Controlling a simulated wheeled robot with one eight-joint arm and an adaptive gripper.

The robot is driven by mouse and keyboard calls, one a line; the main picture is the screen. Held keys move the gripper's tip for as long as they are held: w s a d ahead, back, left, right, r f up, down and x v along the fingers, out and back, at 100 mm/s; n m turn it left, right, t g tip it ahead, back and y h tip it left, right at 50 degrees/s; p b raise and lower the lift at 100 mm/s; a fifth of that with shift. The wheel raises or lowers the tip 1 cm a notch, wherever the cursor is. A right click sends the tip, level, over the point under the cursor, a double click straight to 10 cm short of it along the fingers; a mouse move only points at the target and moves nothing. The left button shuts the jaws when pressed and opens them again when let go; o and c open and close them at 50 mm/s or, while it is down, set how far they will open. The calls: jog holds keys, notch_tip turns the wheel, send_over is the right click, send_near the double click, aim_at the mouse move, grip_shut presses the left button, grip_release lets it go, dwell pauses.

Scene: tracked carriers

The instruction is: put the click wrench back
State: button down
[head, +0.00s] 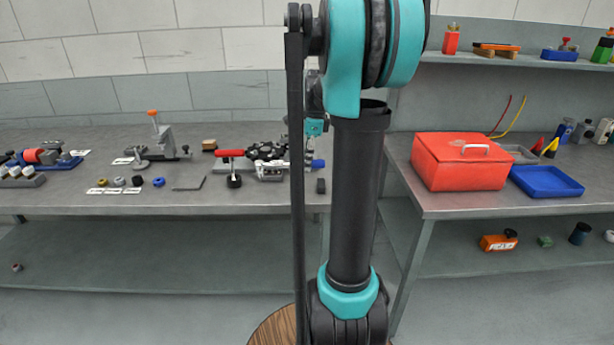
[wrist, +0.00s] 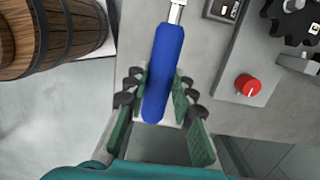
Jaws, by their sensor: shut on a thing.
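The click wrench (wrist: 163,70) has a blue handle and a bright metal shaft that runs out of the top of the wrist view. My gripper (wrist: 160,88) is shut on the blue handle, with a green-padded finger on each side. There my arm hides most of the gripper and the wrench. The wrench's head is out of the wrist view. I cannot tell whether the wrench touches the bench.
The left bench (head: 100,203) holds a red-handled clamp (head: 230,154), a dark gear-like part (head: 268,151) and several small parts. The right bench (head: 470,205) holds a red toolbox (head: 460,165) and a blue tray (head: 546,182). A wooden barrel (wrist: 45,35) stands below the bench edge.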

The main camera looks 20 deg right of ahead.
jog(key=shift+f, duration=2.75)
jog(key=c, duration=1.3)
grip_release()
jog(key=shift+f, duration=0.1)
jog(key=r, duration=0.4)
jog(key=d+r, duration=0.1)
jog(key=r, duration=0.6)
jog(key=shift+s+d+r, duration=0.1)
jog(key=shift+d+r, duration=0.2)
jog(key=shift+s+a+r, duration=0.1)
jog(key=s+a+f+n+t, duration=0.1)
jog(key=s+a+f+n, duration=0.3)
jog(key=s+f+n, duration=0.3)
jog(key=s+a+f+n+t+h, duration=0.1)
jog(key=s+a+f+n, duration=0.3)
jog(key=s+f+n, duration=0.2)
jog(key=s+a+f+n+t, duration=0.2)
jog(key=s+a+f+n, duration=0.2)
jog(key=s+f+n, duration=0.3)
jog(key=shift+s+a+f+n+h, duration=0.1)
jog(key=shift+s+f+n+h, duration=0.2)
jog(key=shift+s+n, duration=0.4)
